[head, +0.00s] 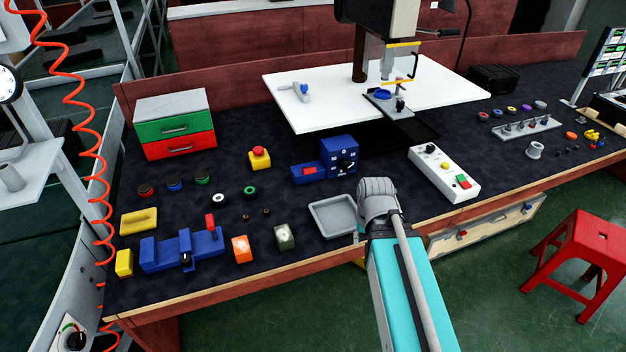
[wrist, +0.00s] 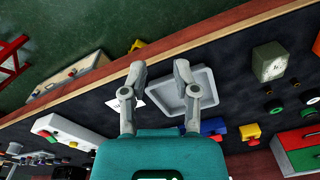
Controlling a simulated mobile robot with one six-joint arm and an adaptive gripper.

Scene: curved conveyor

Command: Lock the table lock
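No part is clearly marked as the table lock, and I cannot tell which handle it is. A small dark-knobbed fitting (head: 400,103) is on the slide below the drill press (head: 388,65). My gripper (wrist: 160,68) is open and empty in the wrist view, with its two fingers apart in front of the grey tray.
The grey tray (head: 334,214) is beside my arm. A white control box (head: 444,172) stands to its right, and a blue switch box (head: 338,156) behind the tray. Left are a blue vise-like block (head: 180,250) and a drawer unit (head: 174,125). A red stool (head: 585,255) stands right.

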